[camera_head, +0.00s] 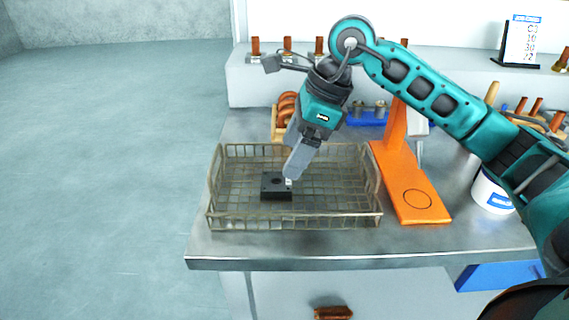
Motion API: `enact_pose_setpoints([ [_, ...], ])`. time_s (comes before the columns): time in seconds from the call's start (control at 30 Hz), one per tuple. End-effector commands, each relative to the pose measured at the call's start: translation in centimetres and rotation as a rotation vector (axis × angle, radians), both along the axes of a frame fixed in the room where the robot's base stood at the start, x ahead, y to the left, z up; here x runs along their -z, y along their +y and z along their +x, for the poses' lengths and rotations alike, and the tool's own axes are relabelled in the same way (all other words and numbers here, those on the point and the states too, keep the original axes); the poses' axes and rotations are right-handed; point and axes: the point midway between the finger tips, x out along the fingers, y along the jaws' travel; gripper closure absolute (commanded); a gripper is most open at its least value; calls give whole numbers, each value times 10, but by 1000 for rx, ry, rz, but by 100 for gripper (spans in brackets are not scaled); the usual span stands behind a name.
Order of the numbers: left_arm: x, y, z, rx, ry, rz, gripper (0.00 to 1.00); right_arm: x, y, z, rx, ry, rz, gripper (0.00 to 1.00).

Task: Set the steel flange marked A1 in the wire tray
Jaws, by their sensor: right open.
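The wire tray (295,221) stands on the steel bench near its front left corner. A dark square block with a round hole (276,192) lies in the tray, left of its middle. It may be the steel flange, but I cannot read an A1 mark on it. My right gripper (290,176) reaches down over the tray, its fingertips at the right edge of the block. It is open, and I cannot tell whether it touches the block. My left gripper is out of view.
An orange stand (410,190) is right of the tray, with a white pot (492,190) beyond it. Brown rings on a wooden holder (286,112) and a blue rack (366,117) are behind the tray. A narrow strip of bench (330,246) in front is clear.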

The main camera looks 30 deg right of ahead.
Motion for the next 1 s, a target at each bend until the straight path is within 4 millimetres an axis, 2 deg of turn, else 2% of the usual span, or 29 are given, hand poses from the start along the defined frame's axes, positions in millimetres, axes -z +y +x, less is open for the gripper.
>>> enact_pose_setpoints([
  [0.03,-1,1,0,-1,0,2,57,-13,-5,-2,2,-4,-2,15],
  [0.1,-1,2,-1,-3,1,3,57,-26,-9,-5,2,-4,-1,15],
  [0.33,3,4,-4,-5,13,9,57,-52,-18,-11,1,1,-1,15],
  [1.0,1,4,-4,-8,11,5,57,-56,-20,-12,0,1,0,15],
])
